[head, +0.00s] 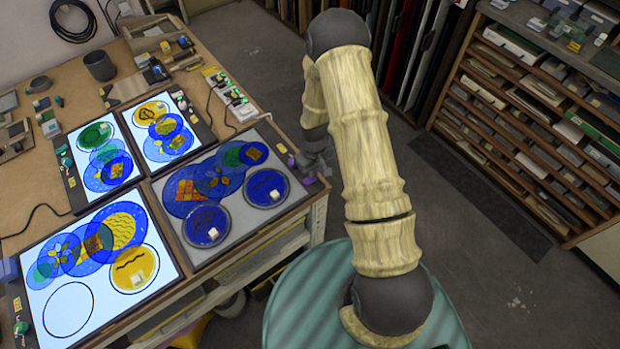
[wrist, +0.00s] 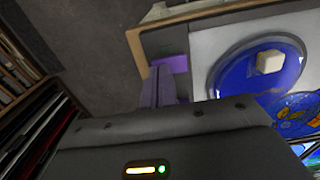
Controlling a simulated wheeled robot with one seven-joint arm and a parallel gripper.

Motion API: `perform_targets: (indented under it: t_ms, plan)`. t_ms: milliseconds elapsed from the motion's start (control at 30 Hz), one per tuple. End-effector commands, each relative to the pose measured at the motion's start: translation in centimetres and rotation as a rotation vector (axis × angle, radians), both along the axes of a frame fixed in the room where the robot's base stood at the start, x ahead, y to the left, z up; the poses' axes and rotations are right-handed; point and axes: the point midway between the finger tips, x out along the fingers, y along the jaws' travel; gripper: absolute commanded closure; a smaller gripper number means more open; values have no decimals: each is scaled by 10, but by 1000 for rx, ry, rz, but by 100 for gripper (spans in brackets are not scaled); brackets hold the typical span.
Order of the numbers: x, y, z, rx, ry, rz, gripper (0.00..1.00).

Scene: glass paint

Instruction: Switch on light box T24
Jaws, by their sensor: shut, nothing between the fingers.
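The light box nearest my arm (head: 240,228) has a dull grey, unlit panel, while three others glow white. I cannot read which label is T24. Blue, green and orange glass discs lie on the grey panel; two round blue pieces carry small white blocks. Its dark side strip at the right edge has a yellow label (head: 281,148) and a purple control (head: 291,160). My gripper (head: 306,177) is shut and empty beside that strip. In the wrist view its fingers (wrist: 160,72) are together, close to a purple part (wrist: 173,63); contact is unclear.
Lit light boxes stand at the front left (head: 40,290) and behind (head: 75,140), (head: 130,120). A power strip with green switches (head: 232,95) and a dark cup (head: 100,66) sit on the wooden table. Shelving (head: 540,120) stands across open grey floor to the right.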

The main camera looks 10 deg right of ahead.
Motion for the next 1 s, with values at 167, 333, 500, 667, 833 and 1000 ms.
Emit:
perform_targets:
  t_ms: [167, 333, 500, 667, 833, 1000]
  plan:
    - [0, 0, -3, 0, 0, 0, 100]
    - [0, 0, 3, 0, 0, 0, 100]
    - [0, 0, 15, 1, 0, 0, 100]
    - [0, 0, 25, 0, 0, 0, 100]
    - [0, 0, 36, 1, 0, 0, 100]
    - [0, 0, 47, 1, 1, 0, 100]
